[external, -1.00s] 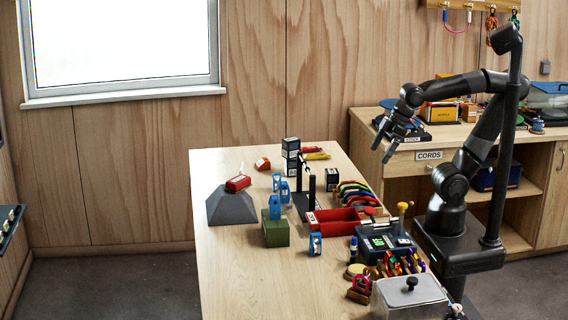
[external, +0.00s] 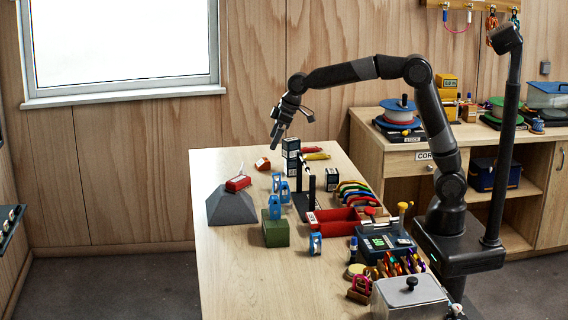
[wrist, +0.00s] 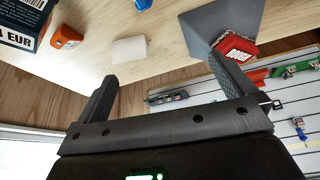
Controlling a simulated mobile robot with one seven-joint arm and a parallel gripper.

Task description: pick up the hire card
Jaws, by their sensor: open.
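My gripper (external: 291,125) is raised above the table's far end, left of my base. In the wrist view my gripper (wrist: 165,76) is open and empty, with its fingers wide apart. The card shows beyond the fingertips, nearer the left finger and apart from both.
An orange box (wrist: 66,37) and a dark printed box (wrist: 18,22) are beside the card. A grey pyramid block (external: 232,208) carries a red pouch (external: 238,183). Stacked boxes (external: 291,155) and a black stand (external: 308,190) rise nearby. The table's left front is clear.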

